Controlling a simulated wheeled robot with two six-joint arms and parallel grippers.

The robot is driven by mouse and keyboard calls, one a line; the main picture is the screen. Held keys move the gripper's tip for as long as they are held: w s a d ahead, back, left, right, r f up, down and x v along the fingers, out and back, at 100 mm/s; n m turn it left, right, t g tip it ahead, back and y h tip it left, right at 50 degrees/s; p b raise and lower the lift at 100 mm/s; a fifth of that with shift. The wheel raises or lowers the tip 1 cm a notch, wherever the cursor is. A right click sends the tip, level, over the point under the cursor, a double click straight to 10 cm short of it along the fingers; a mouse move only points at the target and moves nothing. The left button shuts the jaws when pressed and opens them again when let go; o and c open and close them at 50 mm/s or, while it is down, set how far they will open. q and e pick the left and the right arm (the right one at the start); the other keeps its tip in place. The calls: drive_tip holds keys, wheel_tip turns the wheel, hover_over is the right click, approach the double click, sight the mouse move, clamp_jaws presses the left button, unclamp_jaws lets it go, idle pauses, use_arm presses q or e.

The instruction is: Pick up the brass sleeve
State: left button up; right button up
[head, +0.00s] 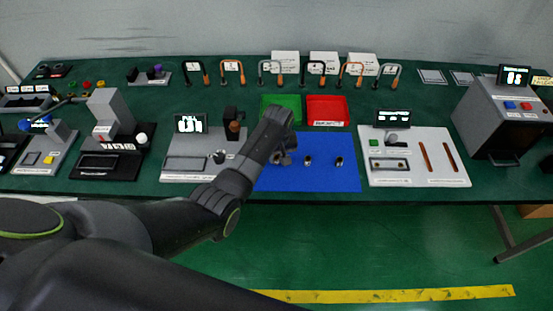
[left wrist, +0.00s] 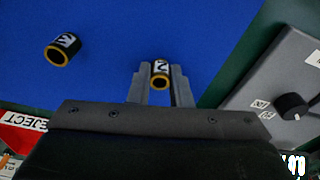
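In the left wrist view, a small dark sleeve (left wrist: 161,74) with a white marking and a brass-coloured rim is between the fingertips of my left gripper (left wrist: 160,85). The fingers are close on both sides of it; whether they touch it is unclear. A similar sleeve (left wrist: 62,49) lies on the blue mat (left wrist: 110,20), clear of the fingers. In the head view my left gripper (head: 283,158) is low over the left part of the blue mat (head: 310,180). Two small metallic pieces stand to its right, one near (head: 308,160) and one farther off (head: 339,161). My right gripper is not seen.
Behind the mat are a green tray (head: 282,104) and a red tray (head: 327,108). A grey station with a display (head: 190,168) stands left of the mat, and another panel (head: 418,165) stands right. The mat's front right is clear.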

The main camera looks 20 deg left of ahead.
use_arm(q)
clamp_jaws()
